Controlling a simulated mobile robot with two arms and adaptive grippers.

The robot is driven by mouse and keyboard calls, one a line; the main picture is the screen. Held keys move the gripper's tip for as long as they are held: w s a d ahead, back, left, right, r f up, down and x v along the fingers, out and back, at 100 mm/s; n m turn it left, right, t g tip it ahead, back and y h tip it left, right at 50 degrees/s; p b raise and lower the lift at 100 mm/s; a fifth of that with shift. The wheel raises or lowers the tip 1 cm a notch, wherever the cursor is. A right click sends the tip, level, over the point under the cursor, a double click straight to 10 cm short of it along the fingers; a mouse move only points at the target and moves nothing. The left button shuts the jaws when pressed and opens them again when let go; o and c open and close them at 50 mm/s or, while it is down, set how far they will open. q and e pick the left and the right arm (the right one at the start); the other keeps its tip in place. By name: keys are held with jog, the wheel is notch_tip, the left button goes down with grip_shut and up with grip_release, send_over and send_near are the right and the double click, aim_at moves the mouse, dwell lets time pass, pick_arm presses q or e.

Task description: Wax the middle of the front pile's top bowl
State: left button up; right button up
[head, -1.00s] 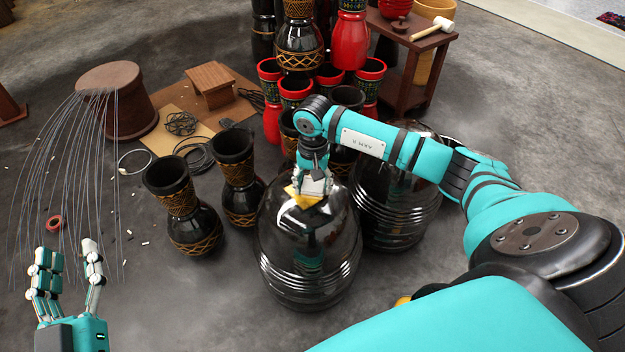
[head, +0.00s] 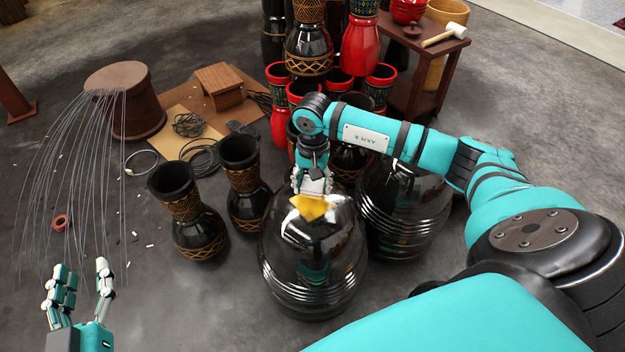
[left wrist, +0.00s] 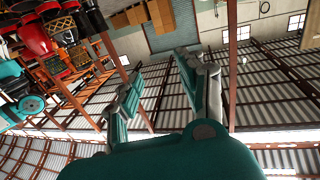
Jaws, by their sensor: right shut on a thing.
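The front pile (head: 312,275) is a stack of glossy black ribbed bowls, bottoms up, in the middle of the head view. Its top bowl (head: 340,232) has a shiny dome. My right gripper (head: 314,190) is shut on a yellow cloth (head: 312,208) over the upper middle of that dome. The cloth appears to touch the bowl; fingers and cloth hide the exact contact. My left gripper (head: 82,285) is open and empty at the lower left, away from the pile. Its open fingers also show in the left wrist view (left wrist: 160,85).
A second black pile (head: 405,215) stands close behind to the right. Two black goblet drums (head: 190,225) stand to the left. Red and black drums (head: 362,45) are stacked behind, beside a wooden table (head: 430,50) with a mallet. Bare floor lies at front left.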

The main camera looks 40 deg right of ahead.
jog(key=shift+r, duration=0.35)
jog(key=shift+r+p, duration=1.05)
jog(key=shift+r, duration=0.25)
jog(key=shift+r+p, duration=0.55)
jog(key=shift+r, duration=0.2)
pick_arm(q)
jog(key=s+a+f+n+g+y, duration=0.1)
jog(key=s+a+f+g+y, duration=0.2)
jog(key=s+f+g, duration=0.8)
jog(key=shift+s+a+f+p, duration=0.45)
jog(key=shift+s+a+f, duration=0.5)
jog(key=shift+f, duration=0.55)
pick_arm(e)
jog(key=shift+r, duration=0.7)
